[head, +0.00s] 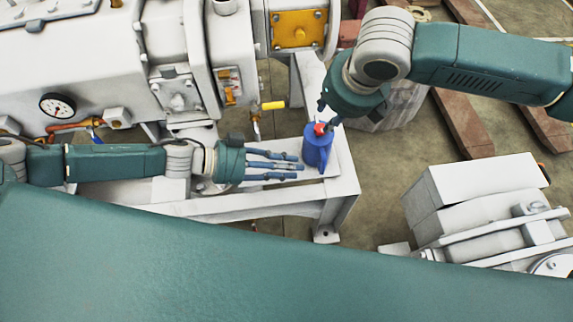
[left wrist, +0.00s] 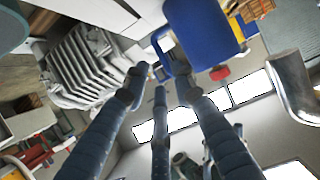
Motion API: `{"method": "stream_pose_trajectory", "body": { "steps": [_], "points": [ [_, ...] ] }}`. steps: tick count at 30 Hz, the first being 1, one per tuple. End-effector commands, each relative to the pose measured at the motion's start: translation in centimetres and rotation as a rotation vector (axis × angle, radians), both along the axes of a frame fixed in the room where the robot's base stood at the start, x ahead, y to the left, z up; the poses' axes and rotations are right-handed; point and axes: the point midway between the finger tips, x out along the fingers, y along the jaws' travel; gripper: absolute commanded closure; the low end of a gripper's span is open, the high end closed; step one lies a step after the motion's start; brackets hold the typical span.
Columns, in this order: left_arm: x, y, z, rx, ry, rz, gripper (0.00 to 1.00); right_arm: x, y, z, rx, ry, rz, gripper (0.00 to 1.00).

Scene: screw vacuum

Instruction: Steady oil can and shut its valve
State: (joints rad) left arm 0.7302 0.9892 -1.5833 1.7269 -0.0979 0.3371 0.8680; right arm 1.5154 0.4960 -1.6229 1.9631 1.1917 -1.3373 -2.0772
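The blue oil can (head: 318,152) stands upright on the white stand, with a small red valve (head: 320,129) at its top. My left gripper (head: 300,167) points right with its dark fingers extended and apart, open and empty. Its fingertips end close to the can's left side; whether they touch it is unclear. In the left wrist view the can (left wrist: 205,28) is beyond the fingertips, with the red valve (left wrist: 220,73) beside it. My right gripper (head: 328,113) is above the can, fingertips pointing down close to the valve. Its far fingers are hidden, so its grip is unclear.
The white stand (head: 340,178) has its right edge close to the can. A large white machine (head: 75,70) with a gauge fills the upper left. A yellow-handled valve (head: 272,106) rises behind the left gripper. Grey-white equipment (head: 470,195) stands at the right.

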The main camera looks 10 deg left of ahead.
Motion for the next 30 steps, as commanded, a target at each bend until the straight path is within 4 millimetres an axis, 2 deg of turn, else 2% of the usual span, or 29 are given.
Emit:
{"method": "stream_pose_trajectory", "body": {
  "steps": [9, 16, 21, 29, 30],
  "points": [
    [1.5, -5.1, -2.1, -0.002, 0.001, -0.001, 0.74, 0.0, 0.0, 0.0, 0.000, 0.000, 0.000, 0.69],
    [2.5, -7.9, -3.4, -0.002, 0.002, 0.000, 0.74, 0.0, 0.0, 0.0, 0.000, 0.000, 0.000, 0.69],
    [2.7, -8.7, -3.8, -0.002, 0.001, 0.001, 0.74, 0.0, 0.0, 0.0, 0.000, 0.000, 0.000, 0.69],
    [2.8, -8.8, -3.8, -0.001, 0.001, 0.002, 0.74, 0.0, 0.0, 0.0, 0.000, 0.000, 0.000, 0.69],
    [2.8, -8.8, -3.8, 0.000, 0.001, 0.002, 0.78, 0.0, 0.0, 0.0, 0.000, 0.000, 0.000, 0.69]
  ]
}}
